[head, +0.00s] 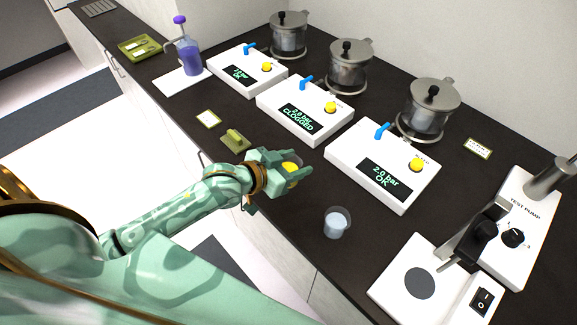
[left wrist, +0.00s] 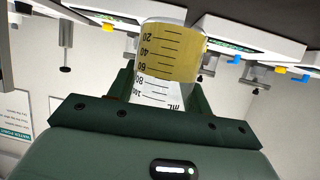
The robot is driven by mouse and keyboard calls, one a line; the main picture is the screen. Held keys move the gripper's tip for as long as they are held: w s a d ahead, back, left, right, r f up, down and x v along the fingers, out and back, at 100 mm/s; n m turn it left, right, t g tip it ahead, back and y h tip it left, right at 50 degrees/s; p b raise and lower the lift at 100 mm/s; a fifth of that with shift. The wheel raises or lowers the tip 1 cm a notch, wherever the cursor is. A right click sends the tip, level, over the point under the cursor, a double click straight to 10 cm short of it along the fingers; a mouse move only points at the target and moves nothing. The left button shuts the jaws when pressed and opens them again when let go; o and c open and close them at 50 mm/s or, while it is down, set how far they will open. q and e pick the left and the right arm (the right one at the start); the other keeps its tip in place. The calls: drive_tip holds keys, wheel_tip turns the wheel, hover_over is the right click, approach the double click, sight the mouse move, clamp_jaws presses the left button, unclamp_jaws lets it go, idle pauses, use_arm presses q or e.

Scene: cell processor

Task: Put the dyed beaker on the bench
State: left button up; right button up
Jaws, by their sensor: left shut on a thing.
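My left gripper (head: 292,168) is shut on a clear graduated beaker with yellow liquid (left wrist: 170,52). In the head view the fingers hide most of this dyed beaker, and only some yellow (head: 290,167) shows between them. In the left wrist view the beaker sits between the dark green fingers, with its scale upside down in the picture. The gripper is over the front part of the dark bench (head: 285,215), in front of the middle and right white pressure units. I cannot tell whether the beaker touches the bench. My right gripper is not in view.
A beaker with pale liquid (head: 337,223) stands on the bench to the right. White pressure units (head: 322,110) and metal pots (head: 430,107) line the back. A stirrer plate (head: 405,265) and a test pump (head: 525,215) are at right. A small green object (head: 235,140) lies left of the gripper.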

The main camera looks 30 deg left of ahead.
sight(294, 163)
use_arm(q)
drive_tip(key=w+f, duration=0.1)
drive_tip(key=f, duration=0.1)
drive_tip(key=w+a+f+b, duration=0.1)
drive_tip(key=w+f+b, duration=0.1)
drive_tip(key=w+f, duration=0.1)
drive_tip(key=shift+a+f, duration=0.35)
drive_tip(key=shift+a, duration=0.05)
wheel_tip(294, 163, down, 3)
drive_tip(key=shift+f+b, duration=0.15)
drive_tip(key=shift+b, duration=0.45)
drive_tip(key=o, duration=1.4)
drive_tip(key=shift+r, duration=0.2)
drive_tip(key=p+v, duration=0.2)
drive_tip(key=v, duration=1)
drive_tip(key=shift+p, duration=0.4)
